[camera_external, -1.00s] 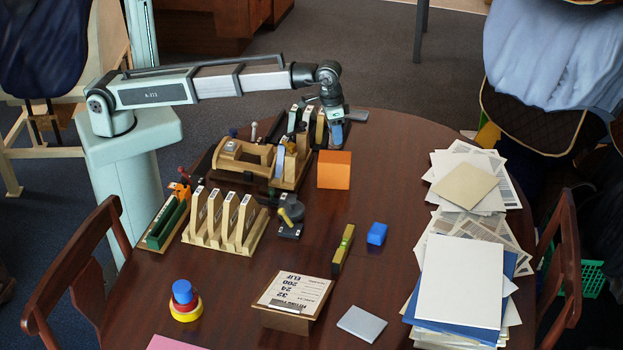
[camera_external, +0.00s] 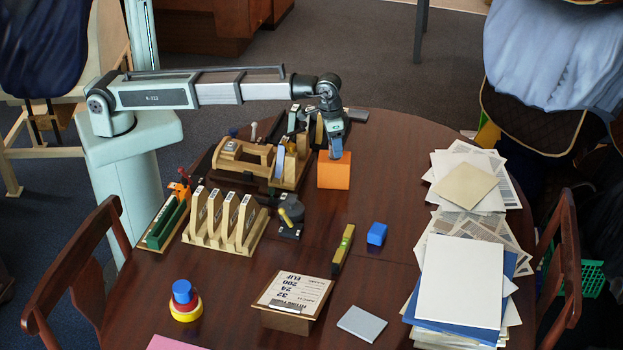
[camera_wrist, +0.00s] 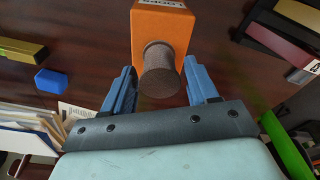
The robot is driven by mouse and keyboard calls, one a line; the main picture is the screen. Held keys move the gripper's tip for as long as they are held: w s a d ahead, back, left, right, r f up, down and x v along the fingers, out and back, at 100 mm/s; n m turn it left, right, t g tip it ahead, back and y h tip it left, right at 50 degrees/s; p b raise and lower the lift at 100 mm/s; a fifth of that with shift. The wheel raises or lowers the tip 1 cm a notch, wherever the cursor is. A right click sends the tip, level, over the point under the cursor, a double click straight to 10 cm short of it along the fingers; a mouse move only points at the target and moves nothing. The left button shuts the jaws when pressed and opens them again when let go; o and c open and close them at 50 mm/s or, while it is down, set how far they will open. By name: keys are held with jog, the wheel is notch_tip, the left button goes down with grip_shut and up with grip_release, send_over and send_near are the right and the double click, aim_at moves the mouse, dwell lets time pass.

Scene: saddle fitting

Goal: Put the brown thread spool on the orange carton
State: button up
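The brown thread spool (camera_wrist: 160,72) stands at the orange carton (camera_wrist: 172,30) in the wrist view, its round end facing the camera. It is between the two blue fingers of my gripper (camera_wrist: 160,78), with a narrow gap showing on either side. The fingers look open. In the external view my gripper (camera_external: 337,148) points down at the top of the orange carton (camera_external: 334,172). The spool is hidden behind the fingers there, so whether it rests fully on the carton is hard to tell.
A wooden rack with upright boards (camera_external: 290,170) stands close left of the carton. A blue block (camera_external: 377,233) and a yellow level (camera_external: 343,248) lie in front. Paper stacks (camera_external: 460,280) cover the right side. The table right of the carton is clear.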

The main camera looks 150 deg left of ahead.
aim_at(330, 143)
jog(key=shift+o, duration=0.8)
notch_tip(330, 143, up, 12)
jog(key=d, duration=0.1)
jog(key=shift+s+d, duration=0.2)
jog(key=shift+s, duration=0.05)
jog(key=shift+r, duration=0.1)
